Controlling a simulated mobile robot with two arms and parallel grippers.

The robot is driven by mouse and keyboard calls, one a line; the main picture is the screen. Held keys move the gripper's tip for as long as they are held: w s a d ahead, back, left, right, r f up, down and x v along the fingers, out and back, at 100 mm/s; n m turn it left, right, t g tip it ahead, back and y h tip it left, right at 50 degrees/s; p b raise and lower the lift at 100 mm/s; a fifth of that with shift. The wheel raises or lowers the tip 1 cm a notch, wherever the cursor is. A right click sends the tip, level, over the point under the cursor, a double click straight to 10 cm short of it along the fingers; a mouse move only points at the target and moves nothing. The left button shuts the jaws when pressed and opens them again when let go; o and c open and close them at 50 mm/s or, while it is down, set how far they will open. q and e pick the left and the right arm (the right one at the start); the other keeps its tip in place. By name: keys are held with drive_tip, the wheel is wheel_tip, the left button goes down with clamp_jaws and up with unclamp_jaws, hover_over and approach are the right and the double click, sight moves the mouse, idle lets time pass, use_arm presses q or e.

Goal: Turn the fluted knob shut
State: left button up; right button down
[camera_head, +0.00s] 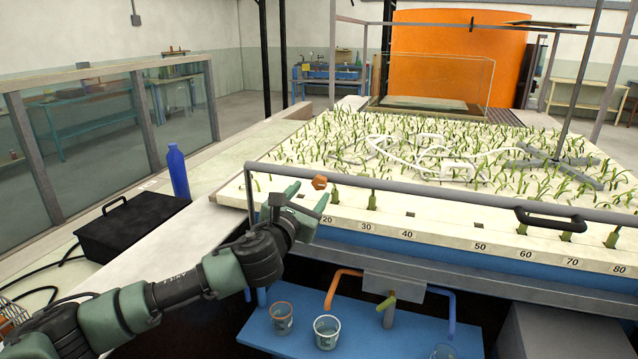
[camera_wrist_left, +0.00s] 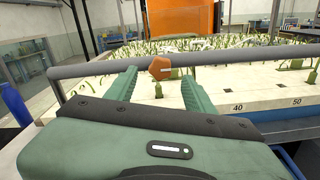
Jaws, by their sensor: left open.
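The fluted knob (camera_head: 320,182) is a small orange-brown piece with a faceted outline. It is at the grey rail along the near left edge of the planted flume bed. My left gripper (camera_head: 309,192) is open, its green fingers pointing at the knob from the near side. In the left wrist view the knob (camera_wrist_left: 160,68) appears between the two fingertips, with a gap on each side. I see no contact; whether the tips reach past it is hard to tell. The knob's stem or mount is not clear. My right gripper is not in view.
The grey rail (camera_head: 420,202) runs across in front, with a black handle (camera_head: 550,218) at right. A blue bottle (camera_head: 178,172) and black case (camera_head: 130,225) stand at left. Below, clear cups (camera_head: 327,331) stand on a blue shelf near an orange pipe (camera_head: 342,284).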

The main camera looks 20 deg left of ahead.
sight(318, 184)
use_arm(q)
drive_tip(key=w, duration=0.5)
drive_tip(key=shift+w+d+p, duration=0.15)
drive_tip(key=shift+w+p, duration=0.2)
clamp_jaws()
